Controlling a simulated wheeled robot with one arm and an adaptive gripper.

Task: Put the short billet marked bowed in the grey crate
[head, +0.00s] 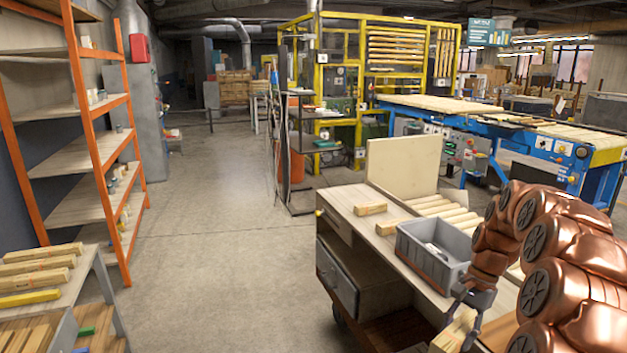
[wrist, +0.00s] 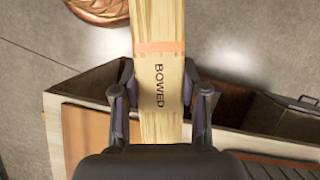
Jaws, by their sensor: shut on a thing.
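The billet marked BOWED (wrist: 159,60) is pale wood with an orange band, and it fills the middle of the wrist view. My gripper (wrist: 160,100) is shut on it, with one finger on each side of the lettering. In the head view my gripper (head: 473,302) is at the front of the bench, in front of the grey crate and lower in the picture. The held billet (head: 455,332) shows partly there, below the fingers. The grey crate (head: 428,263) stands on the bench with something pale inside; my arm hides part of its right side.
The wooden bench (head: 345,205) carries two short billets (head: 370,209) left of the crate and a row of longer billets (head: 440,207) behind it. An upright board (head: 403,166) stands at the back. Another table with billets (head: 38,270) is at the left. The floor between is clear.

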